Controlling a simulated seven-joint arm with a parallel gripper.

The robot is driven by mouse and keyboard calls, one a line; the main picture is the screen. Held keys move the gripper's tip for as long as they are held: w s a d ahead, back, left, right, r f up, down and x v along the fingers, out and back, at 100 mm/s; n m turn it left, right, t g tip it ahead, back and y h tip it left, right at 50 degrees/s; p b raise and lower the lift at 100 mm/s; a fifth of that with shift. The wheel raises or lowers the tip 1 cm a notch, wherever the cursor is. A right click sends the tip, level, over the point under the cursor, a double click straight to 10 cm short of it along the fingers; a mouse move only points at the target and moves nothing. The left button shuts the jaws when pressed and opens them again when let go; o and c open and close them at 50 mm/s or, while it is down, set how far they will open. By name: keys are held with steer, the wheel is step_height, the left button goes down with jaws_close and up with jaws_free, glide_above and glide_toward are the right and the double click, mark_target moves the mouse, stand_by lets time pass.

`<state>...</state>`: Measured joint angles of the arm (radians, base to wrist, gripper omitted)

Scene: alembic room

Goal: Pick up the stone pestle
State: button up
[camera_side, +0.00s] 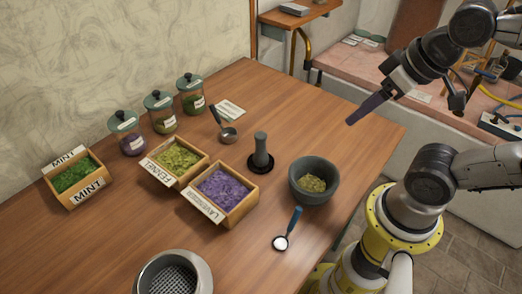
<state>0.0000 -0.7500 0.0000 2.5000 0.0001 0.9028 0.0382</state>
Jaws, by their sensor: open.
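The stone pestle (261,151) is dark grey and stands upright on a small black round base (261,165) near the middle of the wooden table. My gripper (370,105) is at the upper right, raised and well apart from the pestle. It is open, and I see nothing held in it. The fingers show as a dark purple-grey shape pointing down and left.
A grey mortar (314,181) with green herbs stands just right of the pestle. A lavender box (222,194) is to its left, and a metal scoop (227,132) lies behind. A small spoon (282,241) lies in front. The table's right rear (330,115) is clear.

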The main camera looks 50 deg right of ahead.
steer(key=w+r+m+g, duration=0.1)
steer(key=w+r+m, duration=0.4)
steer(key=w+m, duration=0.15)
steer(key=m+g, duration=0.4)
steer(key=m, duration=0.1)
glide_above(261, 134)
steer(key=d, duration=0.1)
step_height(261, 134, down, 5)
steer(key=shift+n+g, duration=0.3)
steer(key=shift+n, duration=0.05)
steer(key=f, duration=0.9)
steer(key=shift+a+f, duration=0.25)
steer(key=shift+f, duration=0.05)
steer(key=shift+a+f, duration=0.15)
steer(key=shift+f, duration=1.35)
steer(key=shift+a+f, duration=0.15)
steer(key=shift+f, duration=1.3)
jaws_close()
